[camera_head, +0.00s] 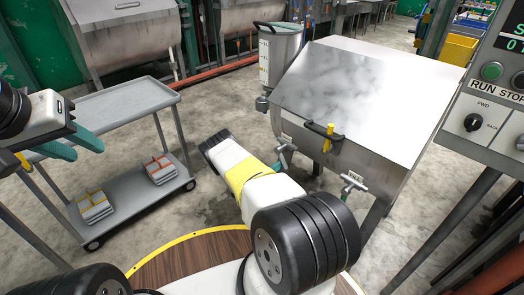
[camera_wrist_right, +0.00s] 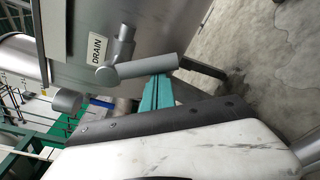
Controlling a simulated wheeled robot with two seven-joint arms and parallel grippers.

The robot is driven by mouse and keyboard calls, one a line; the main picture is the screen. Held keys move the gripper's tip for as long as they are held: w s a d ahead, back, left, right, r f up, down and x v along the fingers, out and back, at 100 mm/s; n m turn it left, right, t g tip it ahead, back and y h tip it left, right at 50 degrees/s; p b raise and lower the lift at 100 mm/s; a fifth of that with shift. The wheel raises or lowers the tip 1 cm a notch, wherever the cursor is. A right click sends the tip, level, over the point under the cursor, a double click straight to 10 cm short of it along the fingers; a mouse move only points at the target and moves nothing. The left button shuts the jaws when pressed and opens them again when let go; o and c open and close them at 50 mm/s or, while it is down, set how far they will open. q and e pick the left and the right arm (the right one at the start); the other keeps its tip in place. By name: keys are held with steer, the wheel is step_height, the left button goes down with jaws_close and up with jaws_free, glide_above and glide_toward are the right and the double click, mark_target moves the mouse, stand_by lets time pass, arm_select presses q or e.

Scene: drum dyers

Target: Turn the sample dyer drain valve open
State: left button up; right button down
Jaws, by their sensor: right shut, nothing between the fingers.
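The sample dyer (camera_head: 345,90) is a steel box with a sloped lid, at the right of the head view. Its drain valve (camera_head: 285,150) is a grey fitting low on its front left. In the right wrist view the DRAIN label (camera_wrist_right: 97,50) sits beside the valve's grey bar handle (camera_wrist_right: 145,66), which lies nearly level in that picture. My right gripper (camera_wrist_right: 157,80) is shut and empty, its teal tips right at the handle's lower edge; I cannot tell if they touch. It shows small in the head view (camera_head: 278,165). My left gripper (camera_head: 90,151) is open and empty above the cart.
A second labelled valve (camera_head: 352,184) is on the dyer's front right. A grey cart (camera_head: 130,100) with folded cloths (camera_head: 160,169) stands at left. A control panel (camera_head: 490,115) is at right, and a steel canister (camera_head: 280,50) stands behind the drain valve.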

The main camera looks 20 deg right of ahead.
mark_target(284, 165)
steer(key=shift+s+d+n, duration=0.1)
steer(key=shift+s+n, duration=0.1)
steer(key=shift+n, duration=0.1)
steer(key=s+n, duration=0.1)
steer(key=s+r+n, duration=0.1)
steer(key=n, duration=0.1)
steer(key=d+r+n+g, duration=0.1)
steer(key=n, duration=0.1)
steer(key=shift+s+r, duration=0.2)
steer(key=shift+s, duration=0.2)
steer(key=n, duration=0.1)
steer(key=r+n, duration=0.1)
steer(key=s, duration=0.1)
steer(key=shift+d+r+n+g, duration=0.25)
steer(key=shift+n+g, duration=0.15)
steer(key=shift+s+r, duration=0.1)
steer(key=shift+r, duration=0.3)
